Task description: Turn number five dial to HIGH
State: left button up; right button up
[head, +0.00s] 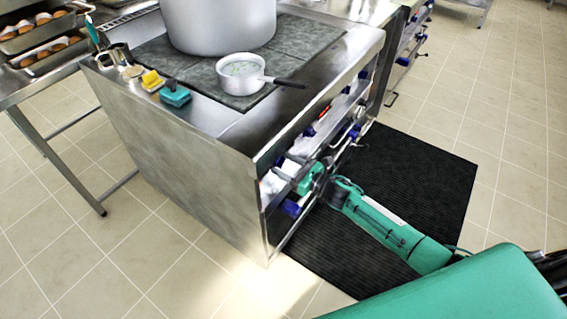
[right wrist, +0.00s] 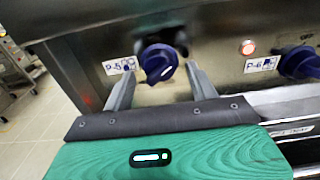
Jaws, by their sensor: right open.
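The number five dial is a dark blue knob (right wrist: 158,62) beside a label reading P-5 (right wrist: 120,66) on the steel front panel. In the right wrist view it shows between the two fingers of my right gripper (right wrist: 160,74). The fingers stand apart, one to each side of the knob; I cannot tell whether they touch it or how deep they reach. In the head view my right gripper (head: 306,182) is at the near end of the stove's front (head: 335,130) and hides the dial behind it. My left gripper is not in view.
A second blue dial (right wrist: 300,62) labelled P-6 is to the right, with a lit red lamp (right wrist: 248,47) between. A rail (right wrist: 290,105) runs below. On the stove stand a large stockpot (head: 218,25) and a small saucepan (head: 240,75). A black mat (head: 420,180) lies in front.

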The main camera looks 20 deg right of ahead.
jog(key=shift+w+a, duration=0.35)
jog(key=shift+w, duration=0.15)
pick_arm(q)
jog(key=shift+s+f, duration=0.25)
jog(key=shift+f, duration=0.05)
pick_arm(e)
jog(key=c, duration=1)
